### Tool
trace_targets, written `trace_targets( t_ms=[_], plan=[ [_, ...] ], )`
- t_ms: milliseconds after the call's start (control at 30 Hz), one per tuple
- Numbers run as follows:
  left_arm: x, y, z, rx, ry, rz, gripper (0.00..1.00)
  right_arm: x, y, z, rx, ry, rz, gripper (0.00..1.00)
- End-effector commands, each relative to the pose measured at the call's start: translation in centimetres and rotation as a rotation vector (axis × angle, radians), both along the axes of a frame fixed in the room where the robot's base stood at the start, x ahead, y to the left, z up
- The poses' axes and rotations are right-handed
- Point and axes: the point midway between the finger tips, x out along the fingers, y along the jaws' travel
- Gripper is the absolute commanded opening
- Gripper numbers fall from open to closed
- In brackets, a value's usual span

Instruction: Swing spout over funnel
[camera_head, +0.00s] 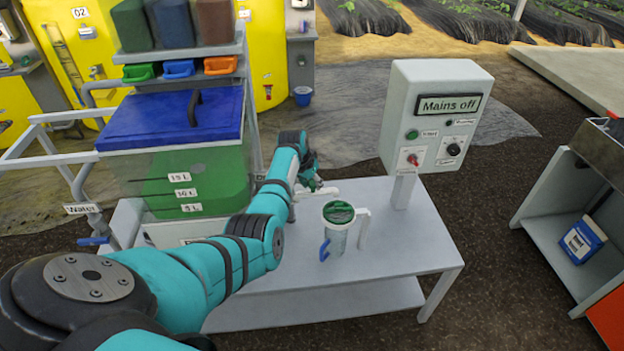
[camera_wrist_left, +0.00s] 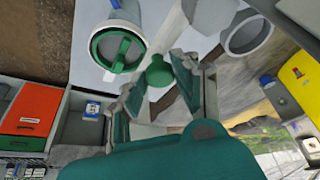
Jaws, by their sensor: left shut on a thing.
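In the head view my left gripper (camera_head: 310,182) is over the left part of the grey table (camera_head: 395,245), beside a short white pipe (camera_head: 324,192), which looks like the spout. In the left wrist view the gripper (camera_wrist_left: 160,88) is shut on a green knob (camera_wrist_left: 158,70) between its fingers. A clear canister with a green lid (camera_head: 339,212) stands on the table to the right of the gripper; it also shows in the left wrist view (camera_wrist_left: 117,48). A grey round rim (camera_wrist_left: 250,33) shows at upper right there; I cannot tell whether it is the funnel. My right gripper is out of view.
A white control box (camera_head: 433,115) reading "Mains off" stands on a post at the table's right. A green tank (camera_head: 215,175) with a blue lid (camera_head: 165,118) is at left. A low shelf (camera_head: 555,205) stands at far right. The table's right front is clear.

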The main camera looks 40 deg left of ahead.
Motion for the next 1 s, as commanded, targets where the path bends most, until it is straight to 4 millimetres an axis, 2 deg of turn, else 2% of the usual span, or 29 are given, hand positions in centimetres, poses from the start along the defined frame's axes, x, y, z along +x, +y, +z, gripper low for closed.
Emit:
trace_targets(
  t_ms=[133, 500, 733, 767, 900, 1000],
  plan=[
    [-0.2, 0.0, -0.1, -0.001, 0.005, -0.05, 0.0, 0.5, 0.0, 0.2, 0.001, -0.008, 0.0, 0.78],
    [-0.2, -0.2, -0.2, -0.001, 0.007, -0.088, 0.0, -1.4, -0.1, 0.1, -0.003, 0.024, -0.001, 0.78],
    [-0.3, -0.2, -0.3, -0.003, 0.008, -0.088, 0.0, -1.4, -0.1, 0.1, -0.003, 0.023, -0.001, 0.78],
    [-0.3, -0.2, -0.3, -0.003, 0.009, -0.088, 0.34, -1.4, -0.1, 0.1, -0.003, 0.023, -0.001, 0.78],
    [-0.2, -0.2, -0.2, -0.002, 0.006, -0.086, 0.52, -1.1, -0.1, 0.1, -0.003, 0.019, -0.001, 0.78],
    [-0.2, -0.1, -0.1, -0.001, 0.005, -0.086, 0.53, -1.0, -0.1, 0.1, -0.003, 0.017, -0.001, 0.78]
  ],
)
